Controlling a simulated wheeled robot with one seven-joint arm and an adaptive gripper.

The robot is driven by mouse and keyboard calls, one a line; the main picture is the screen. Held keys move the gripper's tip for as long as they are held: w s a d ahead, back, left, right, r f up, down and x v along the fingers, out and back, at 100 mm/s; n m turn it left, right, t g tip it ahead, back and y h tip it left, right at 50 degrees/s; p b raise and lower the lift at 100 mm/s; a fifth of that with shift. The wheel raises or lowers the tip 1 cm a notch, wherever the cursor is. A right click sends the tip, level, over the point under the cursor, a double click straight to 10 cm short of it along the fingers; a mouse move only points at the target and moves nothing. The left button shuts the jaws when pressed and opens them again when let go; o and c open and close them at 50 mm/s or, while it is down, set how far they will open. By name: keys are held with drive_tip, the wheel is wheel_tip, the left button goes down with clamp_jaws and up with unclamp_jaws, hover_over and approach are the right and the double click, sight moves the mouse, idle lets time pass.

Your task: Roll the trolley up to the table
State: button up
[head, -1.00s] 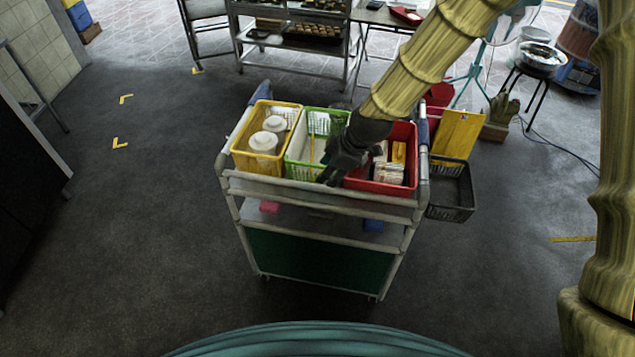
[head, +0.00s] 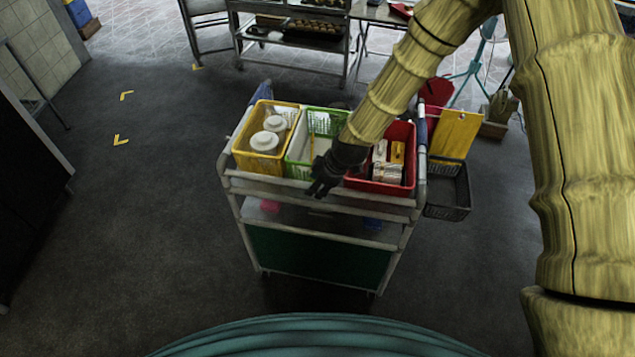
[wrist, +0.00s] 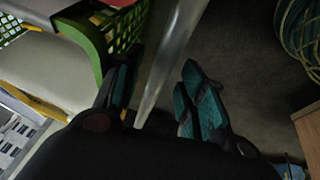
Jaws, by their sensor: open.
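The trolley (head: 330,196) stands in front of me in the head view, with a grey tube frame, a green lower panel and bins on top. My gripper (head: 318,190) is at its near top rail, in front of the green basket. In the wrist view, my gripper's two fingers (wrist: 160,100) are apart, and a grey rail (wrist: 172,60) runs between them in the picture. I cannot tell whether the fingers touch it. A table (head: 374,14) with a red item on it shows at the top of the head view, beyond the trolley, partly cut off.
On the trolley are a yellow bin (head: 254,162) with white containers, a green basket (head: 300,168) and a red bin (head: 402,187). A black basket (head: 448,205) hangs at its right side. A rack (head: 330,55) stands behind.

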drive_tip(key=shift+f, duration=0.2)
clamp_jaws()
drive_tip(key=shift+w, duration=0.15)
